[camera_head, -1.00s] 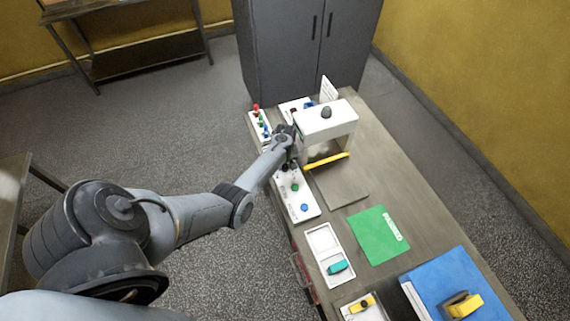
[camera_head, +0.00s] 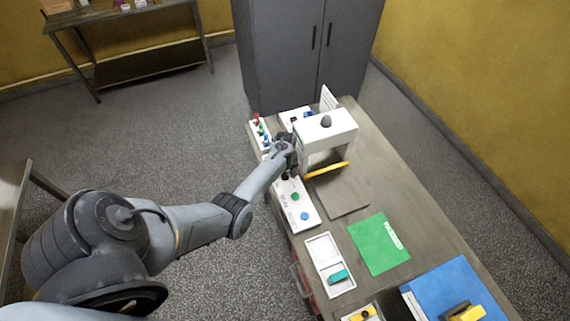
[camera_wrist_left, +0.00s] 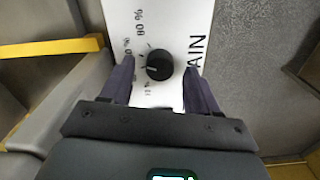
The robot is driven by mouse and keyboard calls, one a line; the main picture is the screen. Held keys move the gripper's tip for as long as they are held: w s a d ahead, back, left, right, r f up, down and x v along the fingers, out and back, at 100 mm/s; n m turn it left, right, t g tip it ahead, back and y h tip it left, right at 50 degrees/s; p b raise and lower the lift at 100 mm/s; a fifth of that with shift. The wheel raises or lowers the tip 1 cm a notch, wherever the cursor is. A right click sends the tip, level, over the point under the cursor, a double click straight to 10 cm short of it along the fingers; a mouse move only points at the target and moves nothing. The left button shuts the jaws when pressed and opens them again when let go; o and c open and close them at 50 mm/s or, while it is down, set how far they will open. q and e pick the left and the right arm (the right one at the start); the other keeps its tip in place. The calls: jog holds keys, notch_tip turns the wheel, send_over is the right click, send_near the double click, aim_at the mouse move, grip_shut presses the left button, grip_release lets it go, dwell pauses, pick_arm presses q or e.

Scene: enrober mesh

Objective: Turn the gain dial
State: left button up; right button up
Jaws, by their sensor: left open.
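The gain dial (camera_wrist_left: 159,65) is a small round black knob on a white panel printed with percent marks and letters ending in "AIN". In the left wrist view it sits between the two fingers of my left gripper (camera_wrist_left: 158,80), with a gap on each side. The gripper is open and not touching the knob. In the head view my left gripper (camera_head: 287,165) is over the far end of the white control panel (camera_head: 303,216), beside the white machine, and hides the dial there. My right gripper is not in view.
The white machine (camera_head: 325,125) with a yellow bar (camera_head: 327,171) stands close to the right of the gripper. Green (camera_head: 295,196) and blue (camera_head: 304,216) knobs are on the panel's near part. A green mat (camera_head: 378,243) and white tray (camera_head: 322,252) lie nearer.

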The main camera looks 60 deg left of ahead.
aim_at(285, 174)
pick_arm(q)
notch_tip(285, 174, up, 10)
dwell(0.5)
jog(key=shift+f, duration=0.1)
